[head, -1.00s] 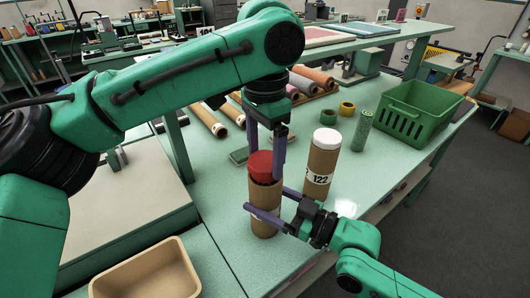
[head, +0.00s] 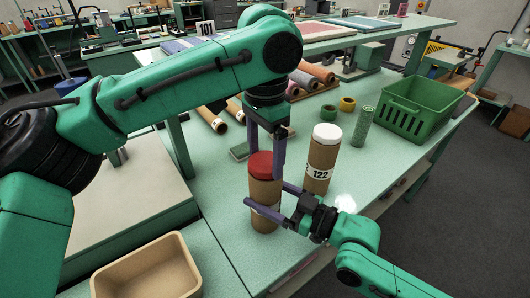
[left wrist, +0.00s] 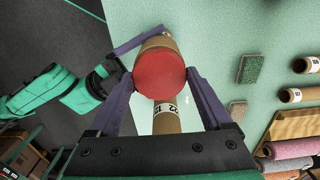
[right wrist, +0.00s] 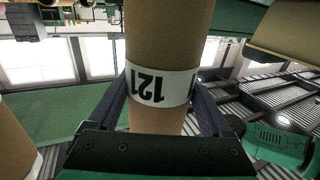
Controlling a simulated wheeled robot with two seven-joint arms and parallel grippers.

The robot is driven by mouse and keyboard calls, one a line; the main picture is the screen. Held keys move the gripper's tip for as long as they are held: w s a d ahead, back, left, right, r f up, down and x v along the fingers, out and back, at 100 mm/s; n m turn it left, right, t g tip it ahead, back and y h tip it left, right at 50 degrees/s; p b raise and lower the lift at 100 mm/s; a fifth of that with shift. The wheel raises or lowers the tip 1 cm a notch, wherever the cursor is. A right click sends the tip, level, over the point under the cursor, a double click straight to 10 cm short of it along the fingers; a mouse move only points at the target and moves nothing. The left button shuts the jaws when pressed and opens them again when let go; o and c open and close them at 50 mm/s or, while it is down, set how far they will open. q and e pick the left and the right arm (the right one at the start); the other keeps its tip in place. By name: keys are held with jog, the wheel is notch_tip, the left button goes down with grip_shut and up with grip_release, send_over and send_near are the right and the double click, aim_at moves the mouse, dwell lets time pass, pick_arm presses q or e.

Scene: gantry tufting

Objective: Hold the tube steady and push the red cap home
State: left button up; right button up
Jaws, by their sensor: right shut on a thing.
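A brown cardboard tube (head: 265,190) stands upright on the bench, with the red cap (head: 262,164) on its top end. The cap looks level and low against the tube rim; any small gap cannot be made out. My right gripper (head: 267,197) is shut on the tube from the right, below the cap. The right wrist view shows the fingers on both sides of the tube near its 121 label (right wrist: 160,88). My left gripper (head: 266,158) points down over the cap. In the left wrist view, its open fingers stand either side of the cap (left wrist: 159,80).
A second tube labelled 122 (head: 320,160) with a white cap stands close by on the right. A green crate (head: 405,122), a green roller (head: 363,127) and tape rings (head: 347,104) lie farther back. A tan bin (head: 148,270) is at front left.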

pick_arm(q)
jog(key=shift+o, duration=1.1)
jog(key=shift+r, duration=1.65)
grip_shut()
jog(key=shift+f, duration=1)
jog(key=shift+r, duration=2.5)
